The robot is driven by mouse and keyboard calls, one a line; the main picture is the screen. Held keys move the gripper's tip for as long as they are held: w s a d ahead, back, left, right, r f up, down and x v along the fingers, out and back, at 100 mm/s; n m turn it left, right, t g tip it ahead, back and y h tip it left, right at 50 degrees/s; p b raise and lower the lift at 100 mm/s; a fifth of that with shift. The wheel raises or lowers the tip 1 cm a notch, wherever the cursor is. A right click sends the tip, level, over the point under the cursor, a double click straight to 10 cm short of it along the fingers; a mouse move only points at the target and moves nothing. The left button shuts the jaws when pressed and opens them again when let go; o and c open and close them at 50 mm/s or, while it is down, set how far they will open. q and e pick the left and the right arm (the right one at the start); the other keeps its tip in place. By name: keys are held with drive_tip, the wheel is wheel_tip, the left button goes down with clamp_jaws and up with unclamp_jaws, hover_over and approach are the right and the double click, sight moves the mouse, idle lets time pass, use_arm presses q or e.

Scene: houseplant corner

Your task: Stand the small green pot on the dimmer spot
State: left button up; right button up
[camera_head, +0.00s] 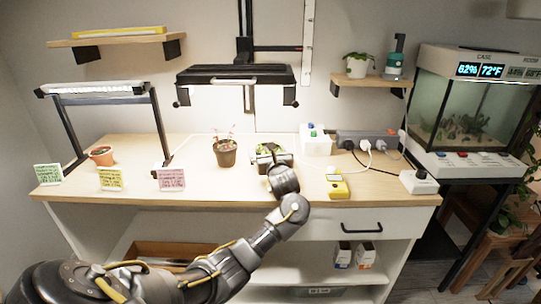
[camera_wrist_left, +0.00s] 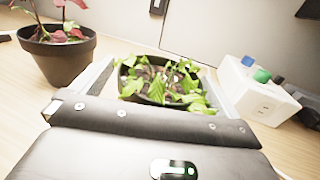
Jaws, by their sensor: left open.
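A small pot with a green leafy plant (camera_head: 268,149) stands on the wooden table right of centre. In the left wrist view its dark rim and leaves (camera_wrist_left: 160,85) show between my fingers; the lower pot is hidden. My left gripper (camera_head: 271,160) is open, with one finger on each side of this pot. I cannot tell whether they touch it. A bar lamp (camera_head: 98,89) shines over the table's left part. I cannot tell which spot counts as dimmer. My right gripper is not in view.
A dark pot with a reddish plant (camera_head: 225,152) stands close to the left. A terracotta pot (camera_head: 103,157) stands under the bar lamp. Cards line the front left edge. A white box (camera_head: 316,140), power strip (camera_head: 366,141) and yellow meter (camera_head: 338,187) lie right.

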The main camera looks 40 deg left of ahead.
use_arm(q)
drive_tip(key=shift+r, duration=0.2)
drive_tip(key=v, duration=1.2)
drive_tip(key=shift+s, duration=0.1)
